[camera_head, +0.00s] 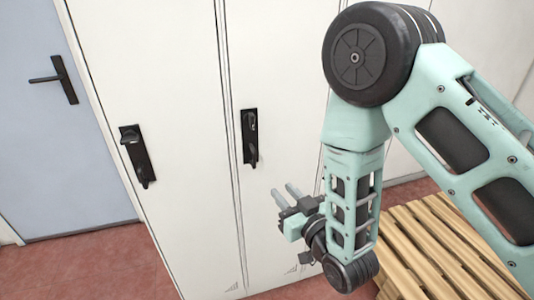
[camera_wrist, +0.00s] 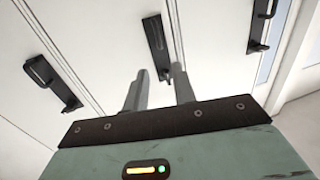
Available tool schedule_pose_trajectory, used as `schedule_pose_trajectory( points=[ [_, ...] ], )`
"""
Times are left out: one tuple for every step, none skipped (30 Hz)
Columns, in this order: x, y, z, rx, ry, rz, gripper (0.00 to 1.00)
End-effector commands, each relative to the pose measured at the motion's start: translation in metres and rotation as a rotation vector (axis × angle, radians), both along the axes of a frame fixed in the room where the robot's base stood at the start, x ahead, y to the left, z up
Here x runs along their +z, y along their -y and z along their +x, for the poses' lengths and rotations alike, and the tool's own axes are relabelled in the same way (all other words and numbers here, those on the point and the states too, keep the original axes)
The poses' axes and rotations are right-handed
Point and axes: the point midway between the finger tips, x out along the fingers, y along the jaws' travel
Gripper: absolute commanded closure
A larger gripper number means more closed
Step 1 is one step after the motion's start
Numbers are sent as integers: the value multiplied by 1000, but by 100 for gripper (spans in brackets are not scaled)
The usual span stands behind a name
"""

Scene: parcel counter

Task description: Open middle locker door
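The middle locker door (camera_head: 285,80) is white and looks closed in the head view. Its black handle (camera_head: 250,137) is upright near the door's left edge. In the wrist view the same handle (camera_wrist: 154,36) is ahead, just beyond my fingertips, and their tips overlap its end in the picture. My gripper (camera_head: 283,190) is in front of the middle door, lower and to the right of the handle in the head view. Its two grey fingers are apart with nothing between them, as the wrist view (camera_wrist: 158,72) also shows. I see no contact with the handle.
The left locker door has a black handle (camera_head: 137,155). Another locker handle (camera_wrist: 52,83) shows at left in the wrist view; my arm hides it in the head view. A blue-grey door (camera_head: 55,130) stands far left. A wooden pallet (camera_head: 425,245) lies at lower right on red floor.

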Motion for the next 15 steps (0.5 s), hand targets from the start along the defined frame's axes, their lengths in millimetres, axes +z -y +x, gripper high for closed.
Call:
schedule_pose_trajectory(
  points=[
    [0,1,0,0,12,3,73],
    [1,1,0,0,19,5,73],
    [1,0,1,0,25,7,73],
    [2,-1,3,0,26,8,73],
    [2,-2,5,0,27,8,73],
    [3,-4,9,0,27,8,73],
    [3,-6,12,0,27,8,73],
    [3,-8,17,0,28,9,73],
    [4,-11,23,0,27,8,73],
    [4,-14,28,0,28,9,73],
    [4,-16,33,0,26,9,73],
    [4,-20,40,0,27,9,73],
    [4,-23,46,0,28,10,73],
    [5,-26,52,1,27,8,73],
    [4,-30,59,1,27,8,73]
  ],
)
